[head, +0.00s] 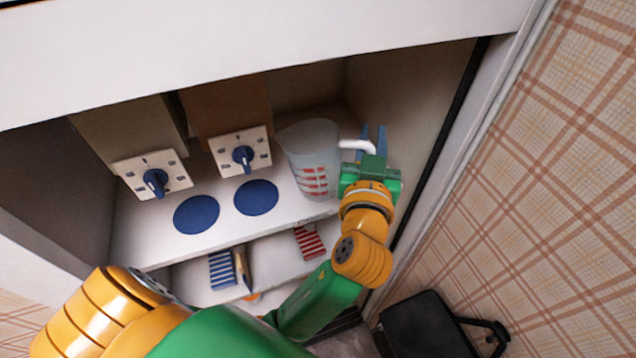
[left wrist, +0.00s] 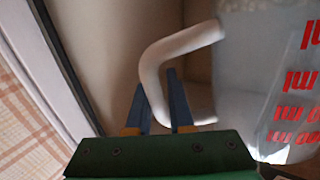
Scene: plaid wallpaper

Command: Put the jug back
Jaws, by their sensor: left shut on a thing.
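The jug (head: 311,160) is clear and greyish with red measuring marks and a white handle (head: 357,146). It stands on the right end of the upper shelf (head: 225,235) in the white cabinet, looking upright. My left gripper (head: 372,140) is at the jug's right side, shut on the handle. In the left wrist view the jug (left wrist: 262,85) is at the right, and its white handle (left wrist: 180,45) runs to the blue fingers of my left gripper (left wrist: 158,82). The green palm hides the lower part there. My right gripper is not in view.
Two dials on white plates (head: 154,181) (head: 241,156) stand behind two blue discs (head: 196,215) (head: 256,197) left of the jug. Striped items (head: 222,270) (head: 309,242) lie on the lower shelf. The cabinet's right wall (head: 415,110) is close beside my gripper. A black bag (head: 420,325) is outside.

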